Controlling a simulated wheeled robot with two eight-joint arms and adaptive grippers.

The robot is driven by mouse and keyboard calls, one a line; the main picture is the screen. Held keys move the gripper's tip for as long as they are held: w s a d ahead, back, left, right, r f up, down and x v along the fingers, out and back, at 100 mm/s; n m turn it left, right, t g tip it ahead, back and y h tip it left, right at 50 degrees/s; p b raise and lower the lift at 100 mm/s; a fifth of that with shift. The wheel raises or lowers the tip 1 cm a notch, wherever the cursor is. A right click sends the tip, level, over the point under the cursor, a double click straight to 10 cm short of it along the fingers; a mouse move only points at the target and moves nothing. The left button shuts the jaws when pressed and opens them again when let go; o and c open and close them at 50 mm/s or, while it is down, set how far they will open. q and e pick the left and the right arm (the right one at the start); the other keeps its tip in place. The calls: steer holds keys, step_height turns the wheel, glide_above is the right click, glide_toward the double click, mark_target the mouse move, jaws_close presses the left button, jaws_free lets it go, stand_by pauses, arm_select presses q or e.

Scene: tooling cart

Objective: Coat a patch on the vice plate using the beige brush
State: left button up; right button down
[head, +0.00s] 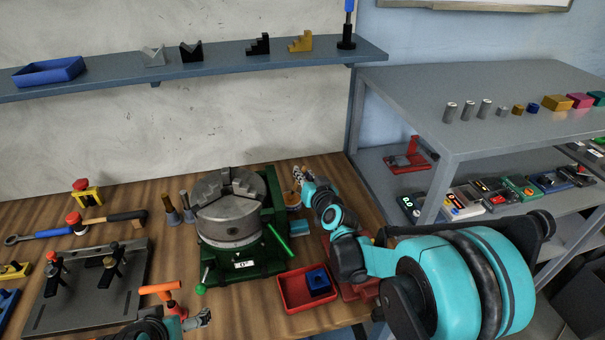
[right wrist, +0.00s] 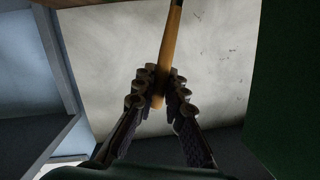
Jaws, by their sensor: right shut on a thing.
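My right gripper (head: 301,178) reaches behind the right side of the green chuck base. In the right wrist view its fingers (right wrist: 158,92) are shut on a tan, beige-looking handle (right wrist: 171,48), which I take for the brush. The handle runs upward out of that picture; its bristles are not visible. A dark flat plate (head: 60,313) with black clamps lies at the left of the bench; I cannot tell if it is the vice plate. A red piece (head: 360,291), perhaps a vice, is mostly hidden under my right arm. My left gripper (head: 203,318) is at the bottom edge, its finger opening unclear.
A grey chuck (head: 230,217) on a green base (head: 246,265) stands mid-bench. A red tray (head: 294,292) holds a blue box (head: 319,281). An orange-handled piece (head: 163,288) stands close to my left gripper. A grey shelf unit (head: 400,85) rises at the right.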

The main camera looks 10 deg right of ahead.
steer(key=shift+r+p, duration=2.75)
steer(key=shift+r, duration=0.8)
steer(key=shift+f, duration=0.1)
